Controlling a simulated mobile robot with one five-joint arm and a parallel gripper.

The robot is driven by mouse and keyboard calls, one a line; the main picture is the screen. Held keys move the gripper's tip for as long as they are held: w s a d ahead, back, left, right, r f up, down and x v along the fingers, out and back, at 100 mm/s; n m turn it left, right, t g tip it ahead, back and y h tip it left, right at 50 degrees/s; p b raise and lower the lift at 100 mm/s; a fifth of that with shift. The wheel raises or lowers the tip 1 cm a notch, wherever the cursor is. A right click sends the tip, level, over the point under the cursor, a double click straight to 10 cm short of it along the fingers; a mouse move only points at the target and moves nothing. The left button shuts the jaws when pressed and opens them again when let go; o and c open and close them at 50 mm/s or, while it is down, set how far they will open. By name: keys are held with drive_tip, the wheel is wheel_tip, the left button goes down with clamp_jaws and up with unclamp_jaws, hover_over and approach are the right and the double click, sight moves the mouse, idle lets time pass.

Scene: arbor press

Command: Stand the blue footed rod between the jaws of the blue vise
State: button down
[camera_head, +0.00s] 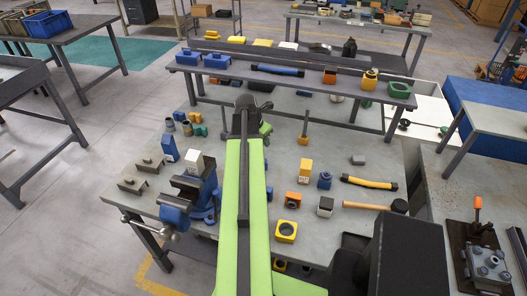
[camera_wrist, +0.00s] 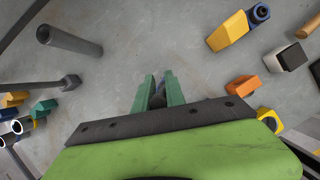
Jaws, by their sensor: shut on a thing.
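The blue vise (camera_head: 207,187) is mounted at the left front edge of the grey workbench (camera_head: 335,220), with its screw and handle toward the front left. My gripper (camera_wrist: 160,92) has its two green fingers close together around a narrow dark, partly bluish piece (camera_wrist: 157,99). This looks like the blue footed rod, but most of it is hidden by the fingers and the wrist, so its foot and tilt cannot be told. In the head view my arm reaches over the bench past the vise, and the gripper is largely hidden at the arm's far end. The vise does not clearly show in the wrist view.
Close to the vise stand a white-topped block (camera_head: 194,162) and a blue block (camera_head: 169,148). An upright rod (camera_head: 304,126), a yellow block (camera_head: 305,168) and a hammer (camera_head: 385,205) are right of my arm. A raised shelf (camera_head: 310,80) crosses behind.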

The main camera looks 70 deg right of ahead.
drive_tip(key=shift+f+b, duration=2.2)
drive_tip(key=c, duration=1.4)
unclamp_jaws()
drive_tip(key=shift+r, duration=0.1)
drive_tip(key=shift+r, duration=0.1)
drive_tip(key=p+v, duration=1.1)
drive_tip(key=v, duration=0.1)
drive_tip(key=shift+p, duration=0.3)
